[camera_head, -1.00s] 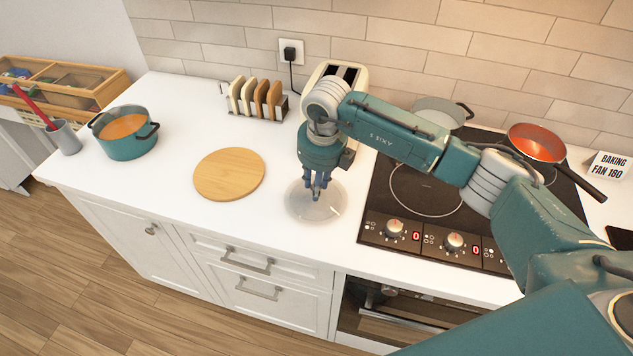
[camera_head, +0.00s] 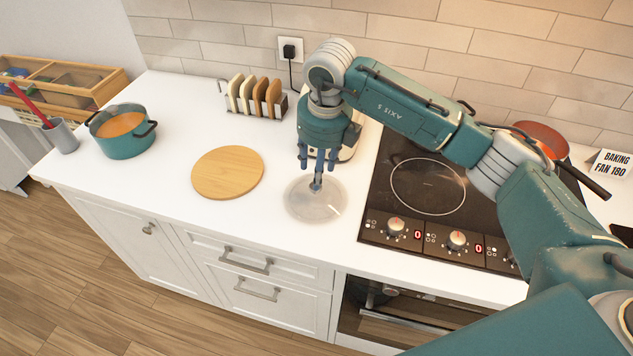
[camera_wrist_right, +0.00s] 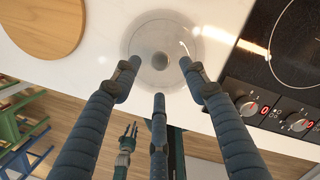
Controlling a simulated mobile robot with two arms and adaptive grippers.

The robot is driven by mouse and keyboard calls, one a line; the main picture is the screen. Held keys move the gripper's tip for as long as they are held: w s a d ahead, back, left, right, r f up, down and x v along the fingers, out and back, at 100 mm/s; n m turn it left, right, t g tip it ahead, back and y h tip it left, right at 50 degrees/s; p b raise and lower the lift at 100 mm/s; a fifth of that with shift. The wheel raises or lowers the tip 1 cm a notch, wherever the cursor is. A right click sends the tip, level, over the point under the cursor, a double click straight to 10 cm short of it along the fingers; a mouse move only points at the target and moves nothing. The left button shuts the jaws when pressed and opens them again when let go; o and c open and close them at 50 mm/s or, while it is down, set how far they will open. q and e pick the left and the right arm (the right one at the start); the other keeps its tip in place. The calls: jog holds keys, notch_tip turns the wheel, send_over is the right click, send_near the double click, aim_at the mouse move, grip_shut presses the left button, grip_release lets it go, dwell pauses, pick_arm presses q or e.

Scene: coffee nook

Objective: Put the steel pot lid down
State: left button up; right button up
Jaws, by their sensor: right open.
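The steel pot lid (camera_head: 329,207), round with a see-through pane and a dark knob (camera_head: 316,187), lies flat on the white counter between the round wooden board and the hob. It also shows in the right wrist view (camera_wrist_right: 160,24), its knob below the fingers. My right gripper (camera_head: 318,164) is open and empty, just above the lid, its fingers (camera_wrist_right: 160,80) spread and apart from the knob. My left gripper (camera_wrist_right: 128,136) shows small and low in the right wrist view; whether it is open or shut is unclear.
The wooden board (camera_head: 228,173) lies left of the lid, the black hob (camera_head: 428,186) right. The teal soup pot (camera_head: 125,132) stands at far left. The toast rack (camera_head: 256,100) and partly hidden toaster (camera_head: 346,152) stand behind. Bare counter lies between board and pot.

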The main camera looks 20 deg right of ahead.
notch_tip(320, 180, up, 6)
jog(key=s+b, duration=0.1)
jog(key=shift+d, duration=0.1)
dwell(0.5)
